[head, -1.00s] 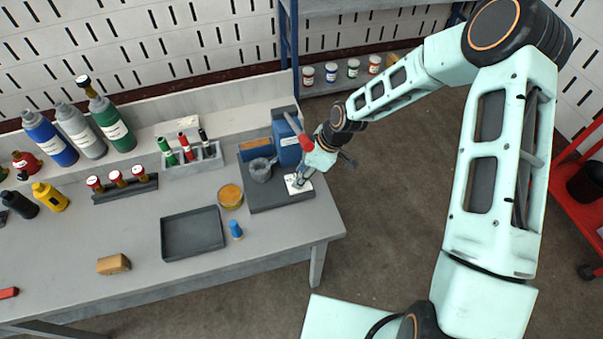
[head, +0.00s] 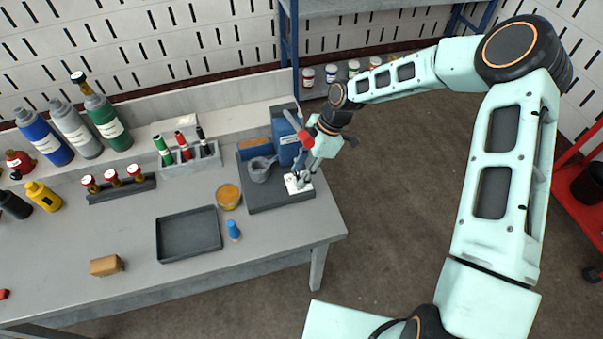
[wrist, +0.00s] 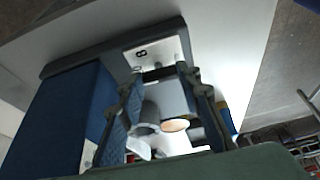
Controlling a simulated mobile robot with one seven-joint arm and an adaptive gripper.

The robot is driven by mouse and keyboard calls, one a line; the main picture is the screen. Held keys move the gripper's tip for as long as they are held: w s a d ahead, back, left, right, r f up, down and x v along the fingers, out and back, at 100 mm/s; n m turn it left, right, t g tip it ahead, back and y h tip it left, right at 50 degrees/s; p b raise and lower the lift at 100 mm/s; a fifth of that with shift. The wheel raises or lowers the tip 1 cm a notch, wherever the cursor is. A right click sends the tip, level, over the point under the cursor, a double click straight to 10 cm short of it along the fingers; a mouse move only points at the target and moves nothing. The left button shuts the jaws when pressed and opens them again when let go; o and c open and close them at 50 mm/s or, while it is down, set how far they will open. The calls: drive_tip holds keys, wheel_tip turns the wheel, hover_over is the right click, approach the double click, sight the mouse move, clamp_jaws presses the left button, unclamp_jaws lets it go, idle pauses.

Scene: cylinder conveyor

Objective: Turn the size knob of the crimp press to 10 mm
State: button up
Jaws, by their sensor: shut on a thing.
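The crimp press has a dark base (head: 277,203), a blue body (head: 288,140) and a white dial plate (head: 291,186) at its front right corner. In the wrist view the dial plate (wrist: 172,47) shows a number 8, with another mark partly hidden below it. My gripper (head: 303,180) points down over the dial plate. In the wrist view my gripper (wrist: 165,80) has its two fingers on either side of the dark size knob (wrist: 158,73), shut on it. The fingers hide much of the knob, and I cannot read its pointer.
A grey mortar-like cup (head: 261,168) sits on the press base.

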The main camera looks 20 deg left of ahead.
drive_tip(key=shift+n, duration=0.3)
drive_tip(key=o, duration=1.2)
drive_tip(key=shift+c, duration=0.2)
drive_tip(key=v, duration=1.2)
drive_tip(key=shift+w+a, duration=0.1)
